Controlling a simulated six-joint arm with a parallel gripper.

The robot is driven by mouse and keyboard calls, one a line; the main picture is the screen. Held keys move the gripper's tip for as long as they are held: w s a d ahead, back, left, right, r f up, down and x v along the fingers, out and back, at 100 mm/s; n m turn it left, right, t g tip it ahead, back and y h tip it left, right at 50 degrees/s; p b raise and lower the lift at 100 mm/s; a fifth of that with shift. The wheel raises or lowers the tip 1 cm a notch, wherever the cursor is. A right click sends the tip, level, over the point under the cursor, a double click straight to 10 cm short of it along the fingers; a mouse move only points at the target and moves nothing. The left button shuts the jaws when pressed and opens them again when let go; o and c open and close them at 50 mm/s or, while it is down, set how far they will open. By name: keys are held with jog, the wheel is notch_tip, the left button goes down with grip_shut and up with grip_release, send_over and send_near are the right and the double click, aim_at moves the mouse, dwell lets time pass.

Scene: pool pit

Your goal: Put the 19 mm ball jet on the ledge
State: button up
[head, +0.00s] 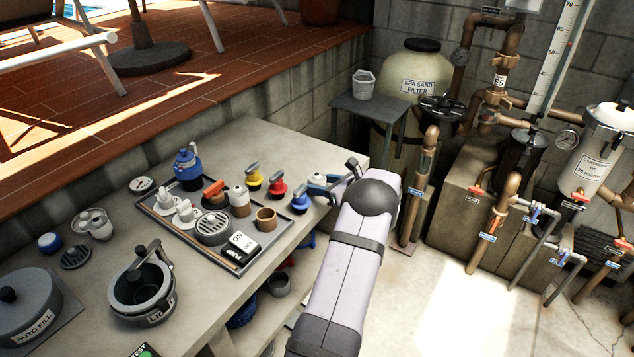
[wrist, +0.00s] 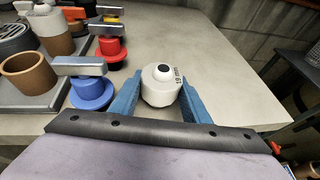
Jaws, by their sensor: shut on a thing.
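The 19 mm ball jet (wrist: 158,92) is a small white round fitting with a dark centre hole and "19 mm" printed on its side. My gripper (wrist: 160,82) is shut on it, with one blue finger on each side. In the head view my gripper (head: 320,183) is at the right end of the concrete ledge (head: 262,140), just right of the tray, and the jet is mostly hidden. The ledge (wrist: 205,55) is bare ahead of the jet in the wrist view. I cannot tell whether the jet touches the ledge.
A grey tray (head: 155,213) holds plugs, jets and an ON switch box. The blue-based plug (wrist: 90,92) stands close left of my gripper. A blue pot (head: 187,168) stands at the tray's back corner. Free ledge lies behind the tray; the right edge drops off.

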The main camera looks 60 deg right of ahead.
jog(key=o, duration=1.1)
jog(key=shift+f, duration=0.1)
jog(key=shift+s+r, duration=0.15)
jog(key=shift+r, duration=0.05)
jog(key=b+v, duration=0.2)
jog(key=v, duration=0.9)
jog(key=shift+s+r, duration=0.2)
jog(key=shift+s, duration=0.1)
